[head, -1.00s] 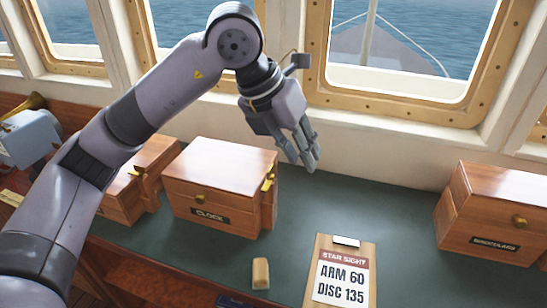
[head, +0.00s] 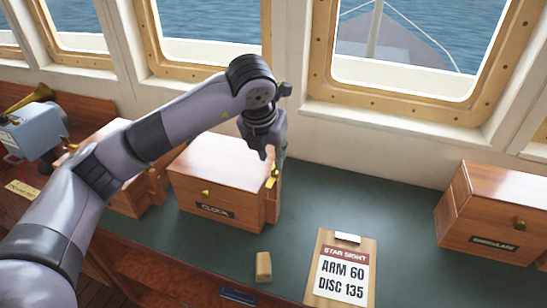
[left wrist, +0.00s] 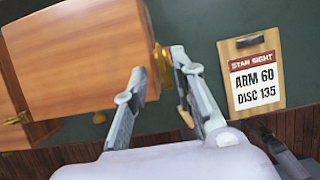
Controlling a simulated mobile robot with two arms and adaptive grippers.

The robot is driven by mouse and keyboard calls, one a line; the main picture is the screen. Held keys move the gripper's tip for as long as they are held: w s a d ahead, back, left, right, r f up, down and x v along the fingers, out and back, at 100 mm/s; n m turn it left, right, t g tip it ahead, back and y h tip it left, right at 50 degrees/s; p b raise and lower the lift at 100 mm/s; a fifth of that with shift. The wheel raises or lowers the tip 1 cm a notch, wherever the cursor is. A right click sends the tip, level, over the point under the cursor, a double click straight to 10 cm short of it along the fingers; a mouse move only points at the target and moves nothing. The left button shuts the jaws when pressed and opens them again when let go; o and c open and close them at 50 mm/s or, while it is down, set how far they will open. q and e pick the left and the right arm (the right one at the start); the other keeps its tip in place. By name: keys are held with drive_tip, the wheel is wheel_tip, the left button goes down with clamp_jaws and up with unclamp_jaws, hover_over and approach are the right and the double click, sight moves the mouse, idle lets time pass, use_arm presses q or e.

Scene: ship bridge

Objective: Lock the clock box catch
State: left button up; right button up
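The wooden clock box (head: 215,165) stands on the green counter, with a dark CLOCK label and a small brass knob on its front. Its brass catch (head: 272,178) is on the right side, partly hidden by my gripper. My left gripper (head: 274,170) is at that side, pointing down. In the left wrist view the clock box (left wrist: 75,55) fills the upper left. The left gripper (left wrist: 160,66) is open there, its two fingers apart on either side of the brass catch (left wrist: 164,62). I cannot tell whether they touch it.
A clipboard (head: 342,268) reading STAR SIGHT, ARM 60, DISC 135 lies right of the box. A small tan block (head: 263,266) lies in front. Another wooden box (head: 495,215) stands at far right.

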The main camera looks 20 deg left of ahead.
sight(272, 174)
use_arm(q)
drive_tip(key=shift+p+x, duration=0.45)
drive_tip(key=shift+x, duration=1.8)
clamp_jaws()
